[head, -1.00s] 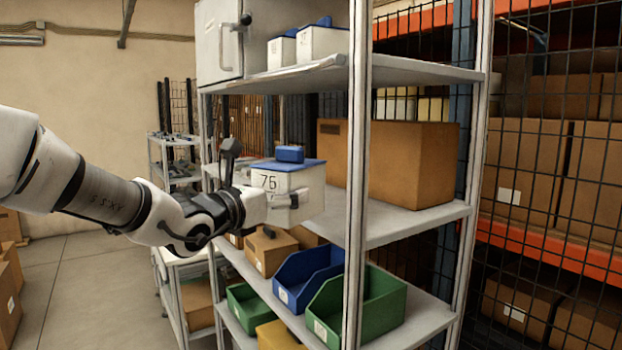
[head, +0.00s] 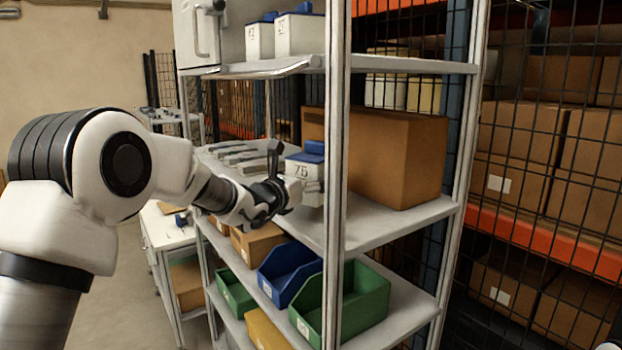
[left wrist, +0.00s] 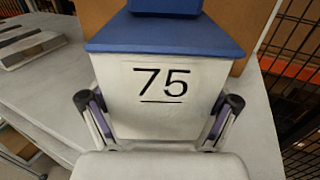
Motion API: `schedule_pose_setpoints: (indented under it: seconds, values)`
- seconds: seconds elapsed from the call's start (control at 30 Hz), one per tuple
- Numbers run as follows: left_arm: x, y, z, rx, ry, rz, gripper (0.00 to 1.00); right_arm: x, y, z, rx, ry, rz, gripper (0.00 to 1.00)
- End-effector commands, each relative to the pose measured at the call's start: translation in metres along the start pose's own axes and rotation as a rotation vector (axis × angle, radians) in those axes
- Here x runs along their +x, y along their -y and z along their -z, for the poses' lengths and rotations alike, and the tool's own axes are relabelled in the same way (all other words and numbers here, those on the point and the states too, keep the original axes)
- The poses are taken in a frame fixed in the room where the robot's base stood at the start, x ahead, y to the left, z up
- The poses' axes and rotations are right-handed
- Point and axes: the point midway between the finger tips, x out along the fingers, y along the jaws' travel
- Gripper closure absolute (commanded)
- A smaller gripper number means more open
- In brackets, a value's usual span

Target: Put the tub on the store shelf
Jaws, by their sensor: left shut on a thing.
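The tub (head: 297,170) is white with a blue lid and the number 75 on its front. It also shows in the left wrist view (left wrist: 165,118), looking upright. My left gripper (left wrist: 160,105) is shut on it, with a finger on each side. In the head view my left gripper (head: 298,192) reaches from the left to the tub, over the middle shelf (head: 395,223). A front post hides the tub's right part. I cannot tell whether its base touches the shelf. My right gripper is not in view.
A large cardboard box (head: 395,160) stands on the middle shelf to the right and behind the tub. Flat grey pieces (head: 240,155) lie to the left. The grey post (head: 337,120) stands close in front. Blue and green bins (head: 355,300) fill the shelf below.

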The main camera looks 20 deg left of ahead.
Motion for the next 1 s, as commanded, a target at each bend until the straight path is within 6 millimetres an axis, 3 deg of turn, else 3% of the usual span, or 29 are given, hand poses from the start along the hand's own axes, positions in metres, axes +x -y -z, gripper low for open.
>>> schedule_pose_setpoints:
  seconds: [0.17,0.43,0.9,0.93,1.0]
  values:
    - [0.014,-0.002,-0.001,0.0,0.001,0.0,0.5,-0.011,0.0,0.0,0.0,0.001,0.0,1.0]
    - [0.014,-0.002,0.03,-0.002,-0.002,-0.001,0.5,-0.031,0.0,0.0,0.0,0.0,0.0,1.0]
    - [0.014,-0.002,0.041,0.0,0.002,-0.001,0.5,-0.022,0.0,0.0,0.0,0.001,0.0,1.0]
    - [0.014,-0.002,0.04,0.0,0.001,-0.001,0.02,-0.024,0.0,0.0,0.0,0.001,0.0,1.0]
    - [0.014,-0.002,0.04,0.0,0.001,-0.001,0.0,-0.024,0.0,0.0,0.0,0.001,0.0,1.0]
